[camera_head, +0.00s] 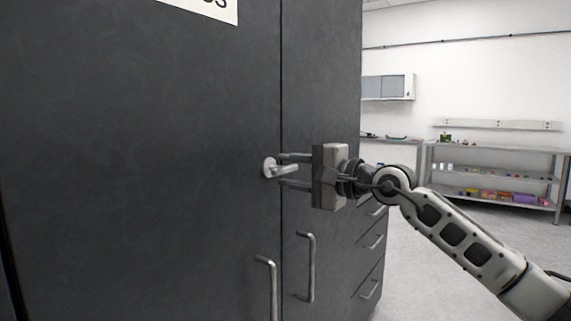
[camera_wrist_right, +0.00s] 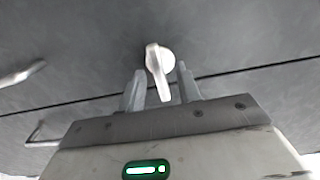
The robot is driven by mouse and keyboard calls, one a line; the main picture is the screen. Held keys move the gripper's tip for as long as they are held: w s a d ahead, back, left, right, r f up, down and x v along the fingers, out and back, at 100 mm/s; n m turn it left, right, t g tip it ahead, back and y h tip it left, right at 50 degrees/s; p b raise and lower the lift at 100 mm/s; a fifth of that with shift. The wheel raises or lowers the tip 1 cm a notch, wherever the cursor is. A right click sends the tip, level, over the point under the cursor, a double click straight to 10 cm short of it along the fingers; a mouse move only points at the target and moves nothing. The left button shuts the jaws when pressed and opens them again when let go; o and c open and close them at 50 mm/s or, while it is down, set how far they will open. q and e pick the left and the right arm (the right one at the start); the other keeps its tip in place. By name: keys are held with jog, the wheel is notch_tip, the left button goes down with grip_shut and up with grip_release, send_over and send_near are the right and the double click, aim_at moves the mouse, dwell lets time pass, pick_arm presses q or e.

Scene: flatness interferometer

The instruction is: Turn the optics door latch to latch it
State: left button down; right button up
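The optics door latch (camera_head: 270,167) is a small silvery lever on a round base, mounted on the dark cabinet door (camera_head: 140,160). Its lever points right, towards the seam beside the door. My right gripper (camera_head: 282,171) is open at the latch, with one finger above the lever and one below. In the right wrist view the latch (camera_wrist_right: 158,72) shows between the two fingers of the right gripper (camera_wrist_right: 160,70). Gaps show on both sides of the lever, so it does not look gripped. My left gripper is not in view.
Two vertical bar handles stand below the latch, one on the door (camera_head: 270,288) and one right of the seam (camera_head: 308,268). Drawers with handles (camera_head: 372,242) are on the cabinet's right side. A metal shelf (camera_head: 495,175) stands far back, with open floor before it.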

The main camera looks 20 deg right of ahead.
jog(key=shift+x, duration=0.8)
grip_shut()
